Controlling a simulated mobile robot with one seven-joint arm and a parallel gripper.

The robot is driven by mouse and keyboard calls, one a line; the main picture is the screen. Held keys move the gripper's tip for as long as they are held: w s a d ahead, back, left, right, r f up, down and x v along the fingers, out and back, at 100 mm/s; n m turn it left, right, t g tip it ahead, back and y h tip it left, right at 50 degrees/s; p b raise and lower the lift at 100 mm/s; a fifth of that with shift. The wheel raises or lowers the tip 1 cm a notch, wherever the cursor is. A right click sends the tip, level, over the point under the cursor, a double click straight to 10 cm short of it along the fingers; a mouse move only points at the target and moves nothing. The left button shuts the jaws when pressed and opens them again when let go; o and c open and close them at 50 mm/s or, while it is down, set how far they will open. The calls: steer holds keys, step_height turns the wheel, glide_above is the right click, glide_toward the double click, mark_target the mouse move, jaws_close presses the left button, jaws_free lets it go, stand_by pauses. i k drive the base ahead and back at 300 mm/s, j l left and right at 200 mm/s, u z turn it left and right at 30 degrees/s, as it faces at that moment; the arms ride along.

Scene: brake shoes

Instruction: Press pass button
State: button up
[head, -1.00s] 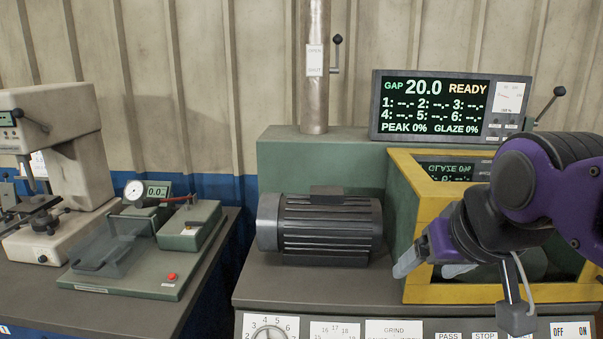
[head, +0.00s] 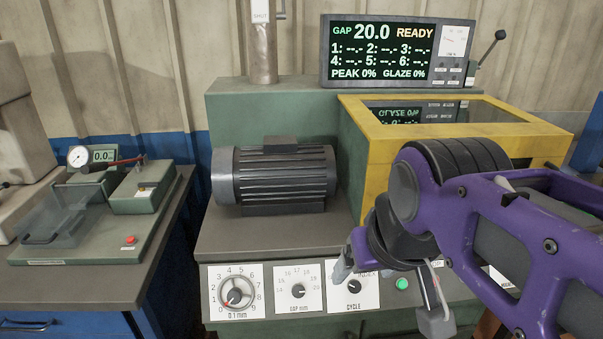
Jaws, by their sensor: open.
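A round green button (head: 402,284) sits on the front control panel, just right of the CYCLE dial. Its label is covered by my arm, and only the end of a STOP label (head: 438,264) shows to its right. My gripper (head: 352,268) is open and empty, with its grey fingers pointing down-left in front of the panel, over the top of the CYCLE dial plate (head: 342,298). It appears left of and slightly above the green button. I cannot tell how far the fingers are from the panel. My wrist hides the panel to the right of the button.
The display (head: 395,52) reads GAP 20.0 READY. A yellow-framed enclosure (head: 362,185) stands behind my arm, and a dark motor (head: 274,175) lies on the bench to the left. Two more dials, 0.1 mm (head: 236,292) and GAP mm (head: 298,290), sit left of CYCLE.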

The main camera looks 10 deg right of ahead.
mark_target(402, 285)
steer(key=z, duration=0.8)
steer(key=l+u, duration=0.2)
steer(key=l, duration=0.15)
steer(key=i, duration=0.25)
steer(key=l, duration=0.25)
steer(key=j+z, duration=0.35)
steer(key=k+l, duration=0.05)
steer(key=l, duration=0.05)
